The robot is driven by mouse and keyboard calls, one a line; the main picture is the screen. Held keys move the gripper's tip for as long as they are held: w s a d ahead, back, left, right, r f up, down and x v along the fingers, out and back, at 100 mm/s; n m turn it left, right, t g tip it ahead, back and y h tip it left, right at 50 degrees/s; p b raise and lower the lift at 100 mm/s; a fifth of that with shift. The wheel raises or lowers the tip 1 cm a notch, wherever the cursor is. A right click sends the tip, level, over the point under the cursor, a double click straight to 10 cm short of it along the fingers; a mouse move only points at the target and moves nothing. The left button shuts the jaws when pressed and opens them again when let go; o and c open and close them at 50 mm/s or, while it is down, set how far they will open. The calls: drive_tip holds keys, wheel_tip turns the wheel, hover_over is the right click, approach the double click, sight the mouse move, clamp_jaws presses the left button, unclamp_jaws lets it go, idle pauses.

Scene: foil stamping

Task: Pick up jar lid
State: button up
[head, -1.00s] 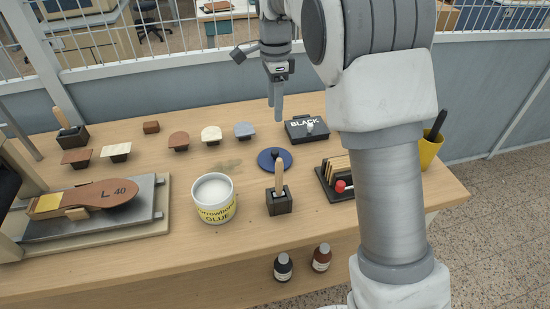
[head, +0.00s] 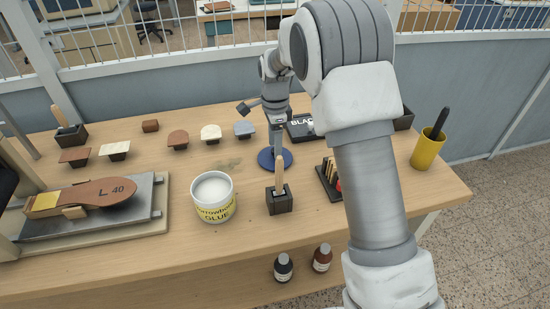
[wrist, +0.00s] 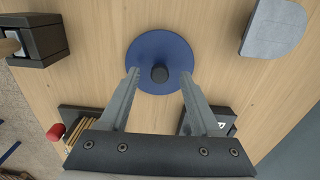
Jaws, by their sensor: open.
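The jar lid is a flat blue disc with a dark round knob at its middle. In the head view the jar lid (head: 265,160) lies on the table behind the dark block with the wooden handle, partly hidden by my gripper. In the wrist view the jar lid (wrist: 146,49) is at top centre, its knob between and just beyond my fingertips. My gripper (wrist: 160,74) is open and empty, with its fingers on either side of the knob. In the head view my gripper (head: 277,147) points down over the lid. I cannot tell its exact height.
A dark holder with a wooden handle (head: 279,203) stands in front of the lid. The glue jar (head: 214,198) stands open to the left. The BLACK ink pad (head: 300,128) is behind right. A grey-blue mushroom-shaped block (head: 244,129) stands behind left. A yellow cup (head: 427,152) is far right.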

drive_tip(key=shift+f, duration=0.4)
clamp_jaws()
drive_tip(key=shift+r, duration=0.15)
